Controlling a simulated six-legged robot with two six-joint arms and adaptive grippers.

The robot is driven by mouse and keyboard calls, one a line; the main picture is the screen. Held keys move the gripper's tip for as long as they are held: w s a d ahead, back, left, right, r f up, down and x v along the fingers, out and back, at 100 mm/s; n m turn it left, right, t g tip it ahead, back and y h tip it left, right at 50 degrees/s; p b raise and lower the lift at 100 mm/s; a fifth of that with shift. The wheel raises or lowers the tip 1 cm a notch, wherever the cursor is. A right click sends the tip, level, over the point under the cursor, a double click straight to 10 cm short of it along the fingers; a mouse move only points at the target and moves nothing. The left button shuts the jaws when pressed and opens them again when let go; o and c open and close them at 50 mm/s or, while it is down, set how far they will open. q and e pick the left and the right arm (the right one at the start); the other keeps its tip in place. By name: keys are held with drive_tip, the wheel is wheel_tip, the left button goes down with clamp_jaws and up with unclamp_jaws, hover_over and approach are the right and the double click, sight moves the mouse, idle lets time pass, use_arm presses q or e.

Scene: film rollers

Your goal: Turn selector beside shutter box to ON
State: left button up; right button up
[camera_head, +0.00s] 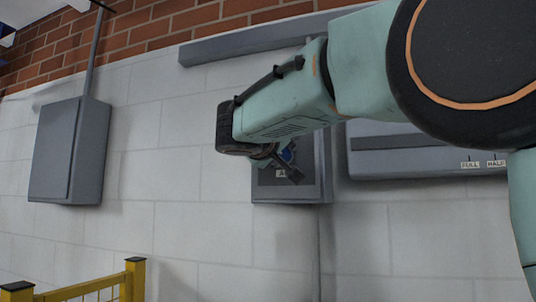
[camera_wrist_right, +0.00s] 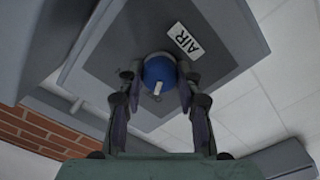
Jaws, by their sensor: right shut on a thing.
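A blue round selector knob (camera_wrist_right: 158,68) with a white pointer mark is mounted on a dark plate (camera_wrist_right: 105,65) beside a white label reading AIR (camera_wrist_right: 185,40). My right gripper (camera_wrist_right: 159,80) is shut on the knob, one finger on each side. In the head view the right gripper (camera_head: 287,163) reaches the grey selector box (camera_head: 325,170), and my arm hides much of it. No ON marking is readable. My left gripper is not in view.
A wide grey box (camera_head: 430,165) with FULL and HALF labels is to the right, partly behind my arm. A grey cabinet (camera_head: 68,150) hangs at left. A yellow railing (camera_head: 90,288) stands at lower left. The white block wall below is clear.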

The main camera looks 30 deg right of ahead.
drive_tip(key=shift+c, duration=1.3)
drive_tip(key=shift+f+m+b, duration=0.2)
drive_tip(key=shift+m+b, duration=0.1)
drive_tip(key=shift+b, duration=0.45)
drive_tip(key=m+b, duration=0.6)
drive_tip(key=b, duration=0.3)
drive_tip(key=shift+f, duration=0.15)
drive_tip(key=shift+w+m+b, duration=0.1)
drive_tip(key=shift+m+b, duration=1.15)
drive_tip(key=shift+m, duration=1.55)
